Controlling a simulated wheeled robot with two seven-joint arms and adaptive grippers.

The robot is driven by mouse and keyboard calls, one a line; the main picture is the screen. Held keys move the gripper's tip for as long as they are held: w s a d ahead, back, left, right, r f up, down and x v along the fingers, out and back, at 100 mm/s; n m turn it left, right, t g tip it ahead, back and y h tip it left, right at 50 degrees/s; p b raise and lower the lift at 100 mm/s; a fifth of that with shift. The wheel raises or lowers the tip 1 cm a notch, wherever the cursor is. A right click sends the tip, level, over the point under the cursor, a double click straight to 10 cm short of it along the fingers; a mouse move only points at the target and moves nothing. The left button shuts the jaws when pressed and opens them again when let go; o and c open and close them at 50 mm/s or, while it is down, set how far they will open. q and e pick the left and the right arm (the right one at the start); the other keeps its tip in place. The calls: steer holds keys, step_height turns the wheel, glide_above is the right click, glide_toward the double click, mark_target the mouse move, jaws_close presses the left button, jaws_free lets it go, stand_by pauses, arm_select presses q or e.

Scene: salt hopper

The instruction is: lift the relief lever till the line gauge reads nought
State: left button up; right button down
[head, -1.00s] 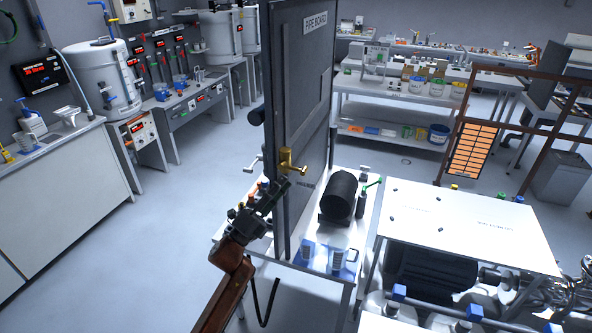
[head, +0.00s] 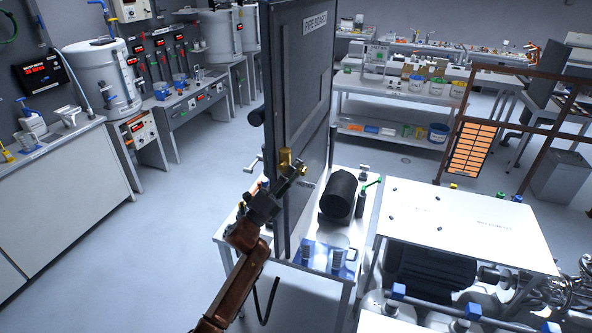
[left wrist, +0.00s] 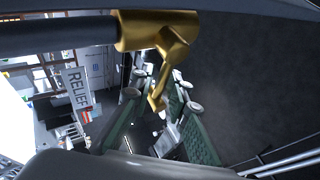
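The brass relief lever (head: 286,160) is on the face of the upright dark board (head: 298,90). In the left wrist view the brass lever (left wrist: 160,35) has a thick hub on a dark bar and an arm that hangs down between my fingers. My left gripper (head: 298,170) is at the lever and partly hides it. In the left wrist view its green-padded fingers (left wrist: 158,100) are apart, with gaps beside the lever's tip. A hanging RELIEF tag (left wrist: 77,90) shows beside it. I cannot make out the line gauge. My right gripper is not in view.
A black cylinder (head: 339,194) and clear jugs (head: 337,258) are on the bench right of the board. A white-topped table (head: 455,222) stands to the right. The floor (head: 190,210) left of the board is clear.

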arm_select(q)
jaws_close()
stand_by(0.4)
steer(key=n+t+b, duration=0.1)
steer(key=n, duration=0.1)
steer(key=shift+d+r+n+t+y+b, duration=0.1)
steer(key=shift+n+t+y+b, duration=0.2)
steer(key=shift+n+y+b, duration=0.1)
steer(key=n+t+y, duration=0.1)
steer(key=r+n+t+y+b, duration=0.1)
steer(key=n, duration=0.1)
steer(key=shift+n, duration=0.3)
steer(key=shift+w+a+r+n+t+y+b, duration=0.15)
steer(key=shift+n+t+y, duration=0.3)
steer(key=shift+n, duration=0.3)
steer(key=shift+s+a+r+n+t+y+b, duration=0.1)
steer(key=shift+r+n+t+y, duration=0.2)
steer(key=shift+n+y, duration=0.35)
steer(key=shift+w+a+r+n+t+y+b, duration=0.1)
steer(key=shift+n+t+y, duration=0.35)
steer(key=shift+n, duration=0.35)
